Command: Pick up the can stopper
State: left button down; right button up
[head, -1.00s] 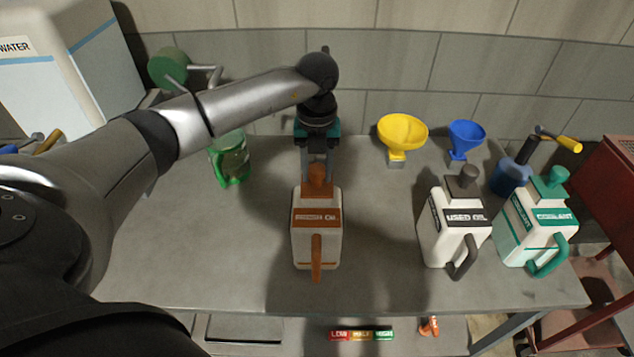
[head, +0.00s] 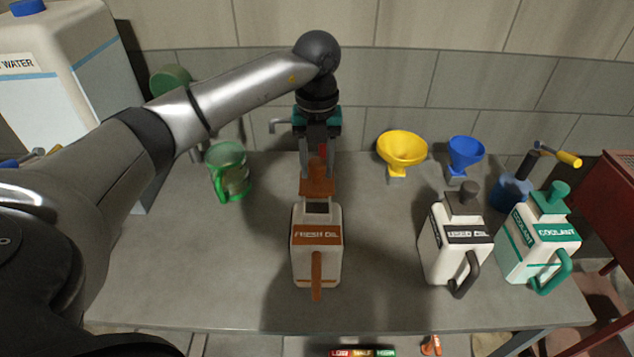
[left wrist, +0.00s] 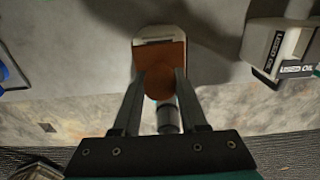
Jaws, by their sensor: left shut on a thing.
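My left gripper (head: 318,162) is shut on the brown can stopper (head: 319,186) of the fresh oil can. The stopper is lifted above the can, and the can's dark square opening shows below it. The fresh oil can (head: 317,262) is white with a brown label and a brown handle, and stands upright on the table. In the left wrist view the stopper (left wrist: 160,82) sits between the two fingers and covers most of the can (left wrist: 160,36). My right gripper is not in view.
On the grey table (head: 200,285) stand a green jug (head: 229,172), a yellow funnel (head: 402,148), a blue funnel (head: 465,153), a used oil can (head: 453,245) and a coolant can (head: 538,243). A red cart (head: 610,205) is at the right. The table left of the fresh oil can is clear.

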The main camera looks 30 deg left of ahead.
pick_arm(q)
notch_tip(320, 180, up, 14)
jog(key=shift+p, duration=0.45)
jog(key=shift+r, duration=0.1)
jog(key=c, duration=1)
grip_release()
grip_shut()
jog(key=shift+r+p, duration=2.45)
jog(key=shift+r, duration=0.05)
